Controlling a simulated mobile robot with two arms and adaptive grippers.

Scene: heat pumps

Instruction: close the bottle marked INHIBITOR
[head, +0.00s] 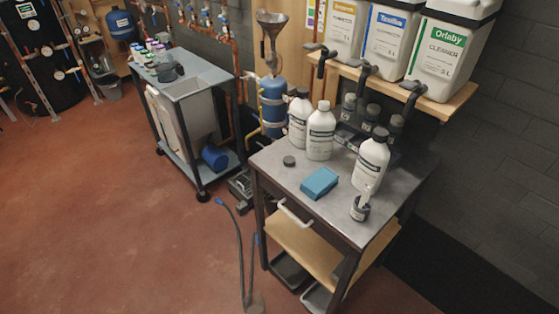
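Several white bottles with dark label bands stand upright on the grey-topped work table. The middle bottle (320,132) shows a pale neck with no dark cap on it. A loose dark round cap (289,160) lies on the table to its left and nearer. The left bottle (298,118) and the right bottle (371,160) each have a dark cap on top. The label print is too small to read, so I cannot tell which is marked INHIBITOR. Neither of my grippers is in view.
The work table (285,181) also holds a blue block (319,184) and a small dark jar (360,208) at the right front. Large canisters (434,55) stand on a wooden shelf (462,102) behind. A grey cart (212,81) stands left. The red floor at left is clear.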

